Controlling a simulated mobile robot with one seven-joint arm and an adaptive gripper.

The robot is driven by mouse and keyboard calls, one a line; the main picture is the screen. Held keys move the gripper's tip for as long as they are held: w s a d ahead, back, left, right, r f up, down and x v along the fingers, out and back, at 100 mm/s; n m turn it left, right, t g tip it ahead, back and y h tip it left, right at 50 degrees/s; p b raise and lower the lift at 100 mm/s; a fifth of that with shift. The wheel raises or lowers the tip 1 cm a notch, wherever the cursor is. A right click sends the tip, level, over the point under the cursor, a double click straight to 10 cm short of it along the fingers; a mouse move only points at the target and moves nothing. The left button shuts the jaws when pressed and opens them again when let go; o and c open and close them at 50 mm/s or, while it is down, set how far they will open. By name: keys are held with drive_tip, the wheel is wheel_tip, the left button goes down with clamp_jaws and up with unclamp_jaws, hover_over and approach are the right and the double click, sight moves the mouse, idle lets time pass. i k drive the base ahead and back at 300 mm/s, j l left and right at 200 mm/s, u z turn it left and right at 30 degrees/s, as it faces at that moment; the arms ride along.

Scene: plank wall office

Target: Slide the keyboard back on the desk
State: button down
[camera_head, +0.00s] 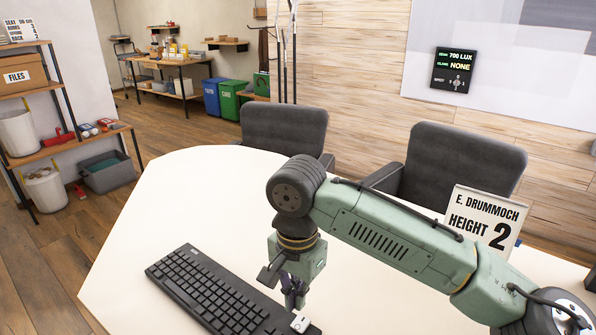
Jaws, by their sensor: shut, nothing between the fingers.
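The black keyboard (197,290) lies at a slant on the white desk (135,228), towards its front left. It runs from upper left to lower right, and its near right part goes out of the picture at the bottom edge. My gripper (293,302) points down at the keyboard's far long edge, near its right part. Its fingers are shut with nothing between them. I cannot tell whether the fingertips touch the keyboard. A small white piece (300,323) shows just below the fingertips.
Two dark grey chairs stand at the desk's far side, one behind the middle (284,128) and one at the right (457,160). A name sign (485,218) stands on the desk at right, behind my arm. The desk is clear left of and beyond the keyboard.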

sight(222, 303)
drive_tip(key=k+j, duration=0.8)
